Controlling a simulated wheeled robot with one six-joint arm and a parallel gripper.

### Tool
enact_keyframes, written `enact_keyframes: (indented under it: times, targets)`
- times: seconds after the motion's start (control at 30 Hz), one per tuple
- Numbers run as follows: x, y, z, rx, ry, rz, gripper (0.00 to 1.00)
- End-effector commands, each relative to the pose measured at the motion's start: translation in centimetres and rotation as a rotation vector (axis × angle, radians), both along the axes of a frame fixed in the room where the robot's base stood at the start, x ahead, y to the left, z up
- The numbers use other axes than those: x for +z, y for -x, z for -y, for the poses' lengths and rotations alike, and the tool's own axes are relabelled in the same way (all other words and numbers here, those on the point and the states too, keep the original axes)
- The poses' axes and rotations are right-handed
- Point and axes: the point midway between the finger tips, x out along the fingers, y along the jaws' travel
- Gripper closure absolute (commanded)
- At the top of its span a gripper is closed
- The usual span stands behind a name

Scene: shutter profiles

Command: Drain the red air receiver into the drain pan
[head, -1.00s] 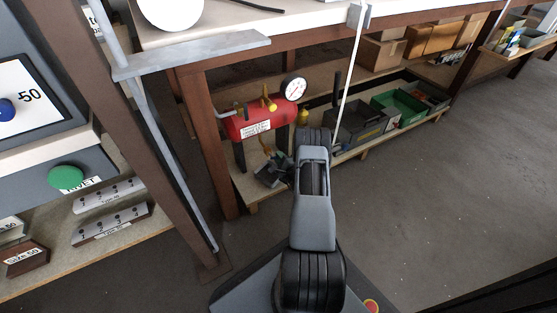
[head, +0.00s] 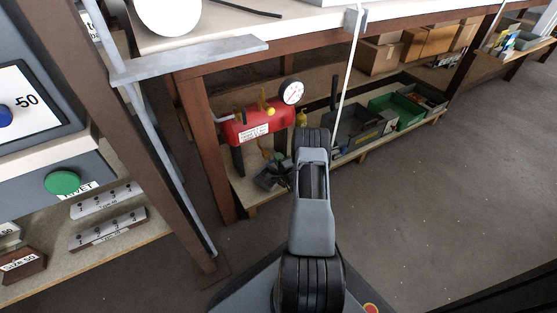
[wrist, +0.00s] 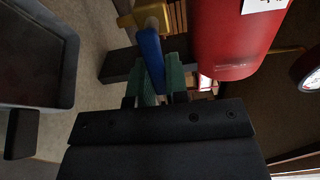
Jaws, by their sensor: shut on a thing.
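The red air receiver (head: 262,125) lies on the low shelf under the bench in the head view, with a white label and a round gauge (head: 291,92). It also fills the upper right of the wrist view (wrist: 235,45). My gripper (wrist: 157,80) has green pads shut on a blue handle (wrist: 150,52) just beside the receiver. A yellow fitting (wrist: 150,16) shows beyond the handle. A dark tray (wrist: 68,75), which looks like the drain pan, is at the left of the wrist view, apart from my gripper. In the head view my arm partly hides the gripper area.
A dark bin (head: 350,130) and a green bin (head: 385,106) stand on the shelf to the right of the receiver. A bench leg (head: 207,155) stands to its left. Cardboard boxes (head: 380,55) are behind. The floor at the right is clear.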

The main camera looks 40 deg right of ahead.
Motion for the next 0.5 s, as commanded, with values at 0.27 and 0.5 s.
enact_keyframes:
  times: [0.27, 0.5]
  targets:
    - [-0.11, 0.03, -0.11, 0.002, -0.002, -0.002, 0.8]
    - [-0.05, 0.01, -0.05, 0.001, -0.002, -0.001, 0.6]
